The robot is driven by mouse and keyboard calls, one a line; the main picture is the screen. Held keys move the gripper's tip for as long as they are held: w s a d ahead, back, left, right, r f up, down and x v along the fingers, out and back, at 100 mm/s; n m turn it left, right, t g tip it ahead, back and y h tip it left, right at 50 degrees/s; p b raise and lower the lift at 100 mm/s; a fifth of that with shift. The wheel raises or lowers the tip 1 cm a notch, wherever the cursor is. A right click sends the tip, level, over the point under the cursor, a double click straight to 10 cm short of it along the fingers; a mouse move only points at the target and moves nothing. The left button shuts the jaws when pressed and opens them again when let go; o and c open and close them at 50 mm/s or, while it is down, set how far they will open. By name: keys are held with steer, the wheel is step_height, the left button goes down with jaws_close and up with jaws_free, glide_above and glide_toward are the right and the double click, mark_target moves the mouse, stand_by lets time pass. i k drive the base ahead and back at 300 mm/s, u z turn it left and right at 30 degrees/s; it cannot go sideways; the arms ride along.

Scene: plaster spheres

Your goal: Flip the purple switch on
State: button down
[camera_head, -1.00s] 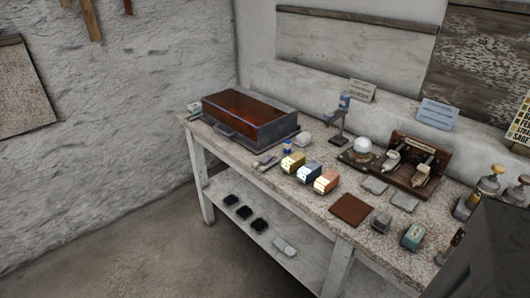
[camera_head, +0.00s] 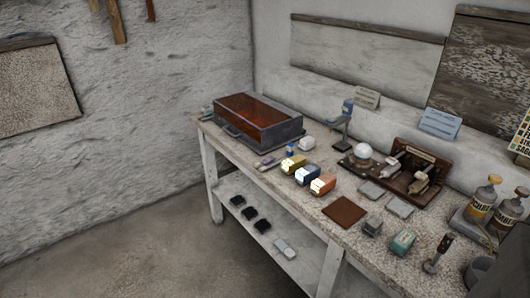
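I cannot pick out a clearly purple switch. A row of three small blocks with pale faces stands on the worktable (camera_head: 300,210): a yellow one (camera_head: 293,164), a dark blue, perhaps purplish one (camera_head: 307,175) and an orange one (camera_head: 323,185). Whether any of these is a switch is too small to tell. A brown wooden stand (camera_head: 436,180) with grey fittings, perhaps levers, stands behind them to the right, beside a white sphere (camera_head: 363,151) on a dark base. My gripper is not in view.
A dark case with a reddish glass top (camera_head: 250,115) stands at the table's far left end. Bottles (camera_head: 482,200) and a teal block (camera_head: 403,241) are at the right. A brown square mat (camera_head: 345,211) lies near the front edge. Floor (camera_head: 150,255) is clear at left.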

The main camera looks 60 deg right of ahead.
mark_target(269, 160)
steer(key=z, duration=0.15)
steer(key=i, duration=0.9)
steer(key=u, duration=0.05)
